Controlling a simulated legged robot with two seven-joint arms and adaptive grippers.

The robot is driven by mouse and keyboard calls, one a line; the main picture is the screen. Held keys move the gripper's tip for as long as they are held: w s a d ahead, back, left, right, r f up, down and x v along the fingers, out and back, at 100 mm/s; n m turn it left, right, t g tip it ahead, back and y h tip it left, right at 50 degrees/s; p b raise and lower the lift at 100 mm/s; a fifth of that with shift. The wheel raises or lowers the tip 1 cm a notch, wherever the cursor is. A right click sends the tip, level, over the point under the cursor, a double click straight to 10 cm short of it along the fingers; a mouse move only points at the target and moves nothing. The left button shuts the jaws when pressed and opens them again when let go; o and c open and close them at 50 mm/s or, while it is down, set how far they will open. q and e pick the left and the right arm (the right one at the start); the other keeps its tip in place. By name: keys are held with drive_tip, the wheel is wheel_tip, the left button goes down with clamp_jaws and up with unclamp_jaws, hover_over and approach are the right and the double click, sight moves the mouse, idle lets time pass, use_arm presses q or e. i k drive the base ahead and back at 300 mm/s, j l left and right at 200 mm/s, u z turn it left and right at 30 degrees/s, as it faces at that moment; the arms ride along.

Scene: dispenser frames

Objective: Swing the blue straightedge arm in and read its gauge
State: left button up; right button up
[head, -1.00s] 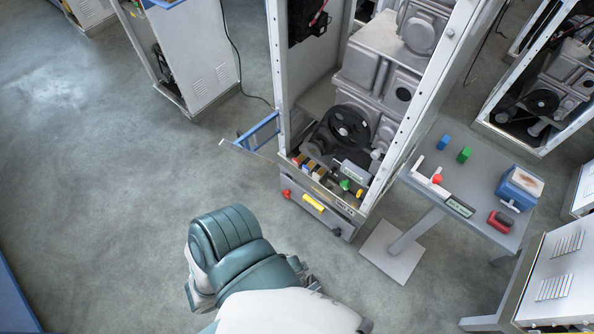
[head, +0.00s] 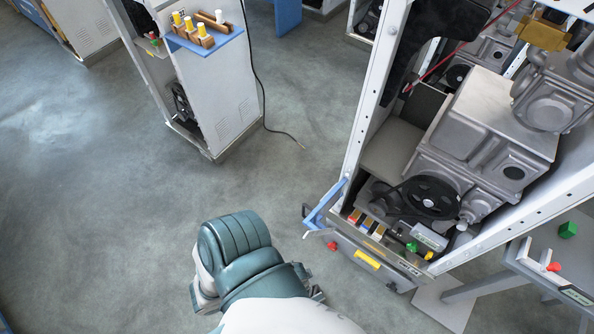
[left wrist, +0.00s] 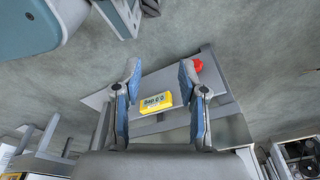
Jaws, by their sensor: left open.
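The blue straightedge arm (head: 326,203) juts out at the left front corner of the dispenser frame (head: 372,110) in the head view. Its gauge reading cannot be made out there. My left gripper (left wrist: 160,76) is open and empty in the left wrist view, with blue pads on its two fingers. A red knob (left wrist: 196,66) is beside the right fingertip. I cannot tell the gap to them. My right gripper is not in view.
Another cabinet (head: 215,100) stands behind left, with a cable on the floor. The floor on the left is clear.

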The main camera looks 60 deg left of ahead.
sight(332, 197)
drive_tip(key=k+j, duration=0.1)
drive_tip(key=j, duration=0.3)
drive_tip(key=j+z, duration=0.1)
drive_tip(key=j, duration=0.25)
drive_tip(key=k+j, duration=0.15)
drive_tip(key=j, duration=0.25)
drive_tip(key=k+j+z, duration=0.1)
drive_tip(key=j, duration=0.25)
drive_tip(key=k+j, duration=0.1)
drive_tip(key=j, duration=0.25)
drive_tip(key=k+j+z, duration=0.1)
drive_tip(key=j, duration=0.3)
